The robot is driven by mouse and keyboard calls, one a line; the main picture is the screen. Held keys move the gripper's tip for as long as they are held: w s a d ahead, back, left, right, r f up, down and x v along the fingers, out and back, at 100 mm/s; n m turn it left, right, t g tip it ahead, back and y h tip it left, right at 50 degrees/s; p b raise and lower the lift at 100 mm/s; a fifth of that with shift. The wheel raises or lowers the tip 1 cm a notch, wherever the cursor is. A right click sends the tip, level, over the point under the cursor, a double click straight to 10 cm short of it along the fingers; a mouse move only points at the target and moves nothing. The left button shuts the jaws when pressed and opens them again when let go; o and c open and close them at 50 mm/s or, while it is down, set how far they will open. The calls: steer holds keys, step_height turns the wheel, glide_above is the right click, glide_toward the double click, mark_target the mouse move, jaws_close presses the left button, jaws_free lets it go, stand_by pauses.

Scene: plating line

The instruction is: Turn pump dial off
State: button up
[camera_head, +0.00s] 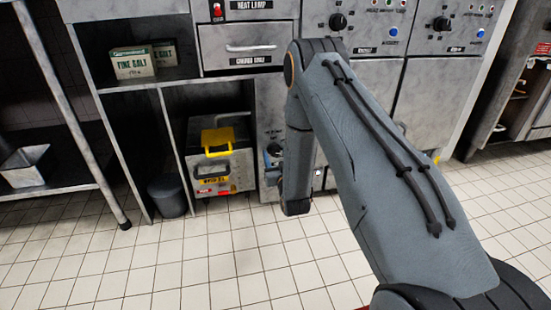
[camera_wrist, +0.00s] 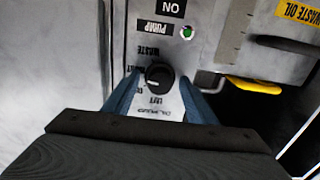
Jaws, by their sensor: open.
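The pump dial (camera_wrist: 159,75) is a round black knob on a light metal panel, seen upside down in the wrist view. The knob's exact setting is too small to tell. My gripper (camera_wrist: 160,82) is open, with one blue finger on each side of the knob. I cannot tell whether either finger touches it. In the head view, my arm hides much of this low panel and the gripper.
A waste oil container (camera_head: 224,173) with a yellow handle (camera_head: 217,140) stands in the bay left of the panel. A dark bin (camera_head: 167,196) is further left. Other dials, including one (camera_head: 338,21), sit on the upper panels. The tiled floor (camera_head: 130,262) in front is clear.

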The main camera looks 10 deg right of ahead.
steer(key=shift+w, duration=0.1)
steer(key=c, duration=1)
steer(key=shift+c, duration=0.2)
steer(key=shift+r+p, duration=0.1)
steer(key=shift+p, duration=0.2)
steer(key=n+p, duration=0.4)
steer(key=shift+r+n, duration=0.1)
steer(key=shift+n, duration=0.2)
steer(key=shift+w+n+p, duration=0.15)
steer(key=shift+n+p, duration=1.45)
steer(key=shift+n, duration=0.9)
steer(key=o, duration=1)
steer(key=shift+o, duration=0.2)
